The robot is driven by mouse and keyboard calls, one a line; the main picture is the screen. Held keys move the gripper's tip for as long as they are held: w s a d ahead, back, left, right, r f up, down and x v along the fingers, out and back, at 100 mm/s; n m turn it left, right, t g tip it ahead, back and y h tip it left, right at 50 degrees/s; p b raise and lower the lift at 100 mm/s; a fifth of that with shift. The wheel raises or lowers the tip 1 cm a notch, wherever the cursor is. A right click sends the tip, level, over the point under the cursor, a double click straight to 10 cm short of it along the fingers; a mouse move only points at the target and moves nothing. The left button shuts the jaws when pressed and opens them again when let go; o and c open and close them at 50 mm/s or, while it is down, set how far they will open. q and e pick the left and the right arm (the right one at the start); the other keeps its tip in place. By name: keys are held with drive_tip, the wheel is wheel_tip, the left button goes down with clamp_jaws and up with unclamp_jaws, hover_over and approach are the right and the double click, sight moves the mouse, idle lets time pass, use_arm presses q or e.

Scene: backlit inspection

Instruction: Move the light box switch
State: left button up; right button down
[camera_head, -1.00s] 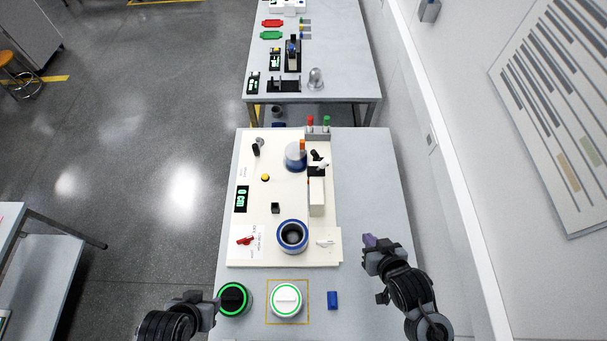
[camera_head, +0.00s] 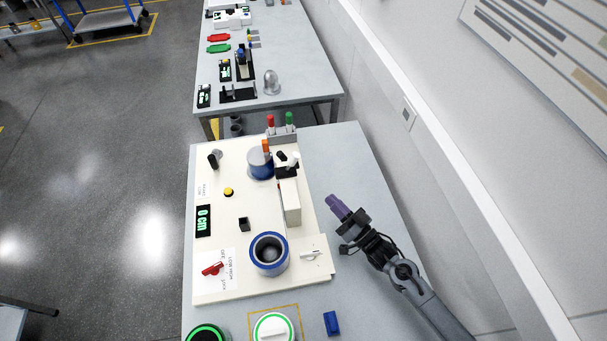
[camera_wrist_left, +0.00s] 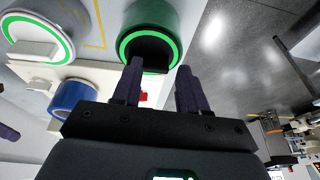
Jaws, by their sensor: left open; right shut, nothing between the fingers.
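A red lever switch (camera_head: 212,269) sits on a white label plate with small print, at the near left of the cream board (camera_head: 215,290). I take it for the light box switch, though I cannot be certain. Part of the red switch (camera_wrist_left: 143,97) shows between the fingers in the left wrist view. My left gripper (camera_wrist_left: 157,88) is open and empty, apart from the switch; it is outside the head view. My right gripper (camera_head: 335,204) is shut and empty, over the bare table right of the board.
A blue-rimmed cup (camera_head: 269,266) and a small white lever (camera_head: 312,254) stand right of the switch. A black round unit with a green ring (camera_wrist_left: 160,31) and a white one (camera_head: 274,331) stand nearby. A blue block (camera_head: 331,323) lies on the table.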

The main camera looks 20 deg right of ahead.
use_arm(q)
drive_tip(key=shift+r+p, duration=0.7)
drive_tip(key=shift+r, duration=0.1)
use_arm(e)
approach(292, 163)
drive_tip(key=w+r, duration=0.1)
drive_tip(key=w, duration=0.4)
drive_tip(key=shift+w+a+r, duration=0.25)
drive_tip(key=shift+w+a, duration=0.3)
drive_tip(key=shift+a, duration=0.05)
use_arm(q)
drive_tip(key=shift+r, duration=0.15)
